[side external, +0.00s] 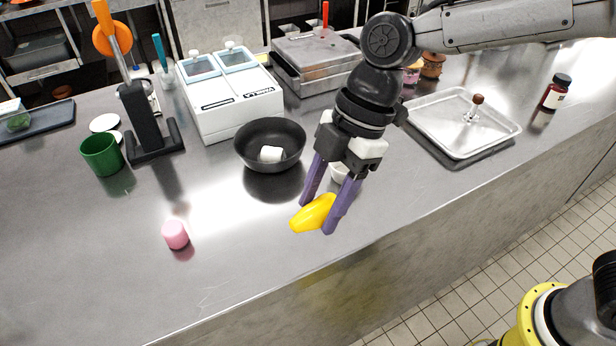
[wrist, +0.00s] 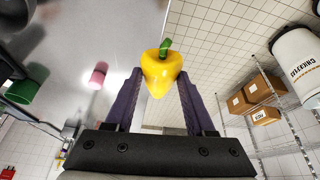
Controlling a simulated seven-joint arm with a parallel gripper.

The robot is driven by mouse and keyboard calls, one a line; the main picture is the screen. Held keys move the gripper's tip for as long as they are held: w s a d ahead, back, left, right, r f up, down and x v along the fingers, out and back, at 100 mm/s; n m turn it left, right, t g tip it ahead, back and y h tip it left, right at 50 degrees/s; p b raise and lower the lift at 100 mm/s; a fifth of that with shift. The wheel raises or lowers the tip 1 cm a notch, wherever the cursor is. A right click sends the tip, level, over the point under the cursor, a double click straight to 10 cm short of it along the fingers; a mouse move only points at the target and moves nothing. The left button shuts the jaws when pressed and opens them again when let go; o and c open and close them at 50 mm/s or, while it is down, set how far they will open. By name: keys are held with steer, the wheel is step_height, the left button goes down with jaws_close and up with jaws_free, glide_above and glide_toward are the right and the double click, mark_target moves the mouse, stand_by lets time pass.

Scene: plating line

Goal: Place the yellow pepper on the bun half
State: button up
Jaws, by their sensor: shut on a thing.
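The yellow pepper (side external: 312,214) is held between the purple fingers of my gripper (side external: 319,216). It is tilted and appears to be above the steel counter near its front edge. In the wrist view the pepper (wrist: 161,73), with its green stem, sits between the tips of my gripper (wrist: 159,78). The gripper is shut on it. I cannot make out a bun half for certain. A small brown item (side external: 432,65) stands behind my arm, partly hidden, and I cannot tell what it is.
A pink cylinder (side external: 175,234) and a green cup (side external: 101,155) stand left. A metal tray (side external: 425,122) is right. The counter's front left is clear.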

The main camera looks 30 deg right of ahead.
steer(key=shift+w+d+m+t, duration=0.1)
steer(key=shift+d+m+t, duration=0.2)
steer(key=shift+m, duration=0.5)
steer(key=w+d+r+m+t+h, duration=0.2)
steer(key=w+d+m, duration=0.7)
steer(key=d, duration=0.5)
steer(key=w+d+r+m+t+h, duration=0.1)
steer(key=w+d+m+t+h, duration=0.15)
steer(key=w+d+m, duration=0.95)
steer(key=w+d+f+n, duration=0.1)
steer(key=w+f, duration=0.2)
steer(key=w+f+n, duration=0.1)
steer(key=w+f, duration=0.1)
steer(key=w, duration=0.1)
steer(key=w+d+f+n, duration=0.1)
steer(key=w+f, duration=0.2)
steer(key=w, duration=0.1)
steer(key=shift+w+d+f, duration=0.1)
steer(key=shift+d+f, duration=0.2)
steer(key=shift+d, duration=0.05)
steer(key=shift+w+f, duration=0.5)
steer(key=shift+f, duration=1.65)
